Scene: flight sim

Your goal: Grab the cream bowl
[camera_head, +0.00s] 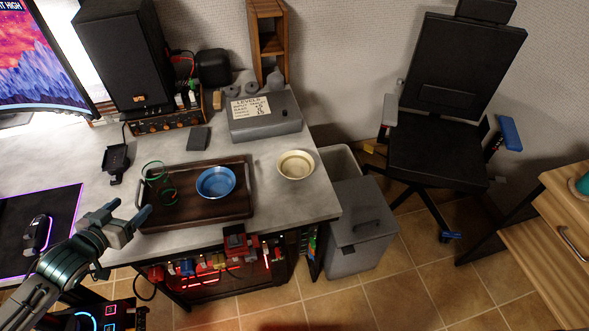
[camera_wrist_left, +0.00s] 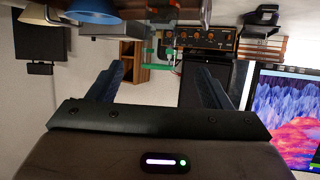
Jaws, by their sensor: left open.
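The cream bowl (camera_head: 295,165) stands upright on the right end of the grey desk (camera_head: 285,205), to the right of the tray. It seems to show in part at the top left of the left wrist view (camera_wrist_left: 33,14), which is upside down. My left gripper (camera_head: 130,211) is open and empty near the tray's left front corner, well to the left of the cream bowl. Its two spread fingers show in the left wrist view (camera_wrist_left: 160,70) with nothing between them. My right gripper is out of view.
A dark wooden tray (camera_head: 200,213) holds a blue bowl (camera_head: 216,183) and green glass-like items (camera_head: 160,182) between my left gripper and the cream bowl. A grey box (camera_head: 264,116) stands behind the cream bowl. A grey bin (camera_head: 360,225) stands beyond the desk's right edge.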

